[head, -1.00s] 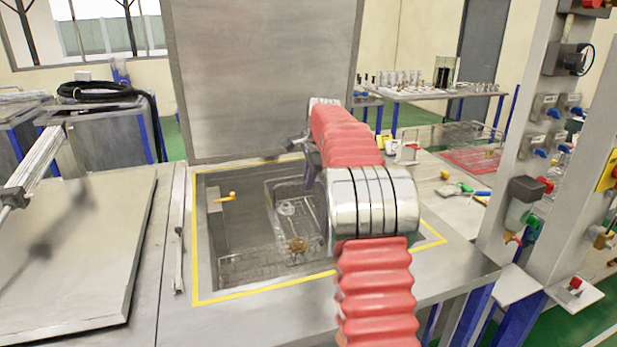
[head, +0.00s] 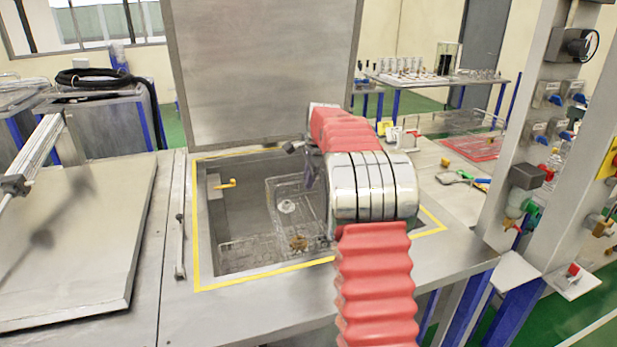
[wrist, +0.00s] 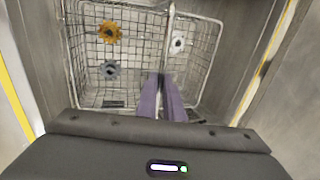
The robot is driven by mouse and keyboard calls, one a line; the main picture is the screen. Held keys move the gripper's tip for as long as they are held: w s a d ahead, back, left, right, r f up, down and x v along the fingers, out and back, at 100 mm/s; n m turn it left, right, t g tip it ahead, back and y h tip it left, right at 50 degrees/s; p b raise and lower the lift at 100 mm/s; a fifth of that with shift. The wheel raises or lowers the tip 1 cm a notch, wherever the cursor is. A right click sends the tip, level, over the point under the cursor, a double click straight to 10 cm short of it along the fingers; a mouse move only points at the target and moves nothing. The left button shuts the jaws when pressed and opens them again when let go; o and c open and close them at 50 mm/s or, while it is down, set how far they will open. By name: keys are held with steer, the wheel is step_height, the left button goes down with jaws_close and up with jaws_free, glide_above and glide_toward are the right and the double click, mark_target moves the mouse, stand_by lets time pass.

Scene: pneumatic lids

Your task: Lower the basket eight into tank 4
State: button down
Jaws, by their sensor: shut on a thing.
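My gripper (wrist: 162,92) is shut on the wire basket (wrist: 140,65), on its middle part near a vertical bar, in the wrist view. The basket holds a brass-coloured gear (wrist: 110,32), a grey gear (wrist: 110,70) and a pale part (wrist: 178,42). In the head view the basket (head: 290,200) is inside the open tank, whose yellow-marked rim (head: 197,250) surrounds it. My red-sleeved arm covers the tank's right part and my gripper's tips. I cannot tell whether the basket touches the tank floor, and no tank number is readable.
The tank's lid (head: 265,70) stands raised behind the opening. A closed lid (head: 75,240) lies to the left. A yellow-handled fitting (head: 226,184) sits on the tank's left inner wall. A valve post (head: 545,140) stands at the right.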

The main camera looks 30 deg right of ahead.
steer(key=shift+f, duration=5.4)
steer(key=shift+d, duration=0.1)
steer(key=shift+s+f, duration=0.2)
steer(key=shift+f, duration=1.3)
steer(key=c, duration=2.2)
jaws_free()
steer(key=o, duration=0.4)
steer(key=shift+w+r, duration=0.1)
steer(key=shift+s+r, duration=0.2)
steer(key=shift+r, duration=0.35)
steer(key=v, duration=1.2)
steer(key=shift+s+r, duration=0.2)
steer(key=shift+r, duration=0.1)
